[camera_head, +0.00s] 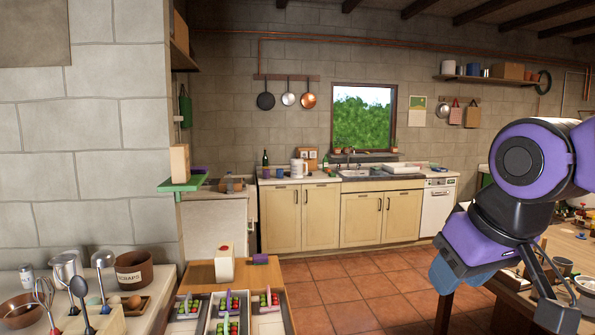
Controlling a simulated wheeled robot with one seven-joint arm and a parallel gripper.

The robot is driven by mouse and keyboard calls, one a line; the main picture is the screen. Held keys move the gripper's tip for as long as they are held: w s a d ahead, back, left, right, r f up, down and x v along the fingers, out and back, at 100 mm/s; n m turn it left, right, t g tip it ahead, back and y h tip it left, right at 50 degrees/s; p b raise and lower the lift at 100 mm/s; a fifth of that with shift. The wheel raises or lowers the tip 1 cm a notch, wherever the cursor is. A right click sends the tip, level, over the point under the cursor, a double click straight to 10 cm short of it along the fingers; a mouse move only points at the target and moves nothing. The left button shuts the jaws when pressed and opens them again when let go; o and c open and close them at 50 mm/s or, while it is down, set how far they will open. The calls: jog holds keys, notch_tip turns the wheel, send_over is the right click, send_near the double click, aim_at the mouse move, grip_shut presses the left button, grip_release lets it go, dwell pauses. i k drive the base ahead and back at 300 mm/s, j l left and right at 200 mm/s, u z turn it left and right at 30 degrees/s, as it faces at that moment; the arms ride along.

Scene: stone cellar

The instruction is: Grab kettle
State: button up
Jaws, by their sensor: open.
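A small white, jug-shaped thing that looks like the kettle (298,168) stands upright on the far counter, left of the sink. It is too small in view to make out its handle or spout clearly. My gripper (558,304) is at the lower right, pointing down in front of the wooden table. Its dark fingers are open, and I see nothing held between them. It is far from the white jug-shaped thing, much nearer to me and to the right.
The wooden table (508,300) at right holds cups and small items. A near counter (70,328) at left holds utensils and a brown scraps pot (134,271). Trays of red and green pieces (229,308) sit front centre. The tiled floor (345,284) between is clear.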

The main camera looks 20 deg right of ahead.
aim_at(296, 166)
jog(key=i+l+z, duration=0.2)
jog(key=i+l, duration=0.15)
jog(key=l, duration=0.15)
jog(key=i+l+z, duration=0.2)
jog(key=i+l, duration=0.4)
jog(key=i, duration=0.3)
jog(key=i+l+u, duration=0.1)
jog(key=i, duration=0.45)
jog(key=i+l, duration=0.35)
jog(key=i, duration=0.15)
jog(key=i+u, duration=0.1)
jog(key=i, duration=1.65)
jog(key=i+z, duration=0.2)
jog(key=i, duration=0.7)
jog(key=i+j+z, duration=0.2)
jog(key=i, duration=0.65)
jog(key=i+j+u, duration=0.1)
jog(key=i, duration=1.55)
jog(key=i+z, duration=0.1)
jog(key=i, duration=0.3)
